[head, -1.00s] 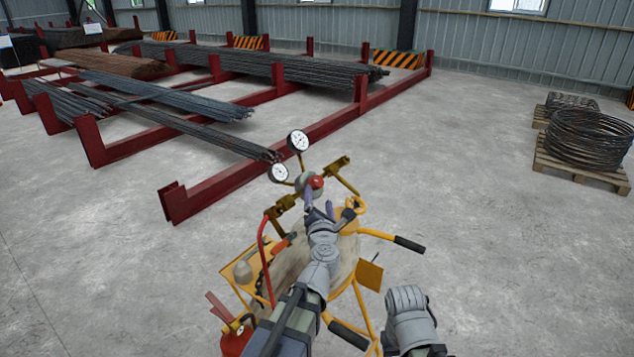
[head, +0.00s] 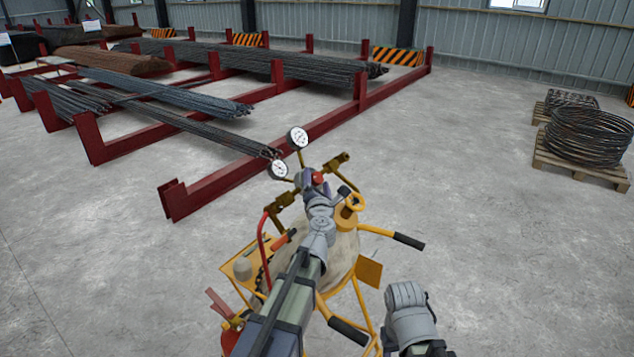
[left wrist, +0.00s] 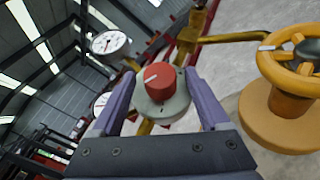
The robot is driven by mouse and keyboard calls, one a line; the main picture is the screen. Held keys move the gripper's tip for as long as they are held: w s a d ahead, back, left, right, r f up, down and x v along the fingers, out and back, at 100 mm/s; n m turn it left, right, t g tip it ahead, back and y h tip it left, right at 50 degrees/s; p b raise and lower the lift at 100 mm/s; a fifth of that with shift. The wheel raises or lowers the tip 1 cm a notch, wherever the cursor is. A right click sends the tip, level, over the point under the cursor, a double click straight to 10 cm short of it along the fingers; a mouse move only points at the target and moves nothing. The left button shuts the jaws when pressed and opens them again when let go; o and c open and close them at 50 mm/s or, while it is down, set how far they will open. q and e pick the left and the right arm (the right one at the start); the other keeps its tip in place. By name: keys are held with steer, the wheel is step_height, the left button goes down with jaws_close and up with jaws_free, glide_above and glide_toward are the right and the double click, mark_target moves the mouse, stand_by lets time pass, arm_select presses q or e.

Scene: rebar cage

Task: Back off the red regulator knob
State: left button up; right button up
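The red regulator knob (left wrist: 159,82) sits on a round grey regulator body (left wrist: 172,106) and has a pale line on its face. It also shows in the head view (head: 318,177), partly covered by my left gripper (head: 312,182). In the left wrist view the purple fingers of my left gripper (left wrist: 160,78) are apart, one on each side of the knob and grey body. I see gaps between the fingers and the red knob. My right arm (head: 408,310) is low at the right of the cart; its fingers do not show.
Two white gauges (head: 297,138) stand by the regulator. A yellow handwheel (head: 354,202) is close on its right. The yellow cart's black-gripped handles (head: 408,241) stick out right. A red rack (head: 240,180) with steel bars lies behind; open floor is at right.

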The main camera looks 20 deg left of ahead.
arm_select(q)
jaws_close()
steer(key=shift+w+f+b, duration=0.1)
steer(key=shift+f+b, duration=0.2)
steer(key=shift+b, duration=0.25)
steer(key=n+y+b, duration=0.3)
steer(key=shift+w+d+f+n+y, duration=0.2)
steer(key=shift+d+n+y, duration=0.1)
steer(key=shift+y, duration=0.1)
steer(key=shift+s+a+r+n+y+b, duration=0.15)
steer(key=shift+n+y+b, duration=0.15)
steer(key=shift+n+y, duration=0.35)
steer(key=shift+d+r+n+y+b, duration=0.15)
steer(key=shift+n+y+b, duration=0.1)
steer(key=shift+n+y, duration=0.35)
steer(key=shift+a, duration=0.1)
steer(key=shift+o, duration=0.4)
jaws_free()
steer(key=b+v, duration=0.1)
steer(key=v, duration=0.7)
steer(key=shift+b, duration=0.3)
steer(key=shift+r, duration=0.15)
